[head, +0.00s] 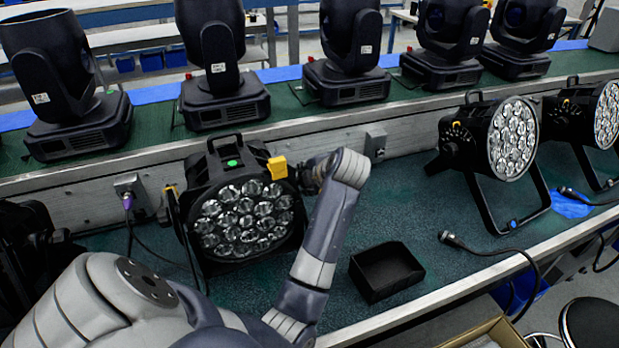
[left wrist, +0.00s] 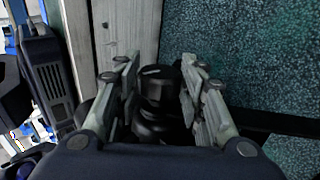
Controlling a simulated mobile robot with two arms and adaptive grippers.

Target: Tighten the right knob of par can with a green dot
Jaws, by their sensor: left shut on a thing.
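The par can with the green dot (head: 232,163) stands on the green bench, its lens array (head: 245,218) facing me and a yellow tag (head: 277,167) on its upper right. My left arm reaches to its right side. My left gripper (head: 309,176) is mostly hidden there behind my wrist. In the left wrist view, the two fingers of my left gripper (left wrist: 158,84) are on either side of a dark round knob (left wrist: 160,72) and shut on it. The knob's lower part is hidden between the fingers. My right gripper is not in view.
An empty black open box (head: 386,270) lies right of my forearm. Another par can (head: 500,145) stands at right, with a cable connector (head: 450,239) near it. Several moving-head lights line the back shelf.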

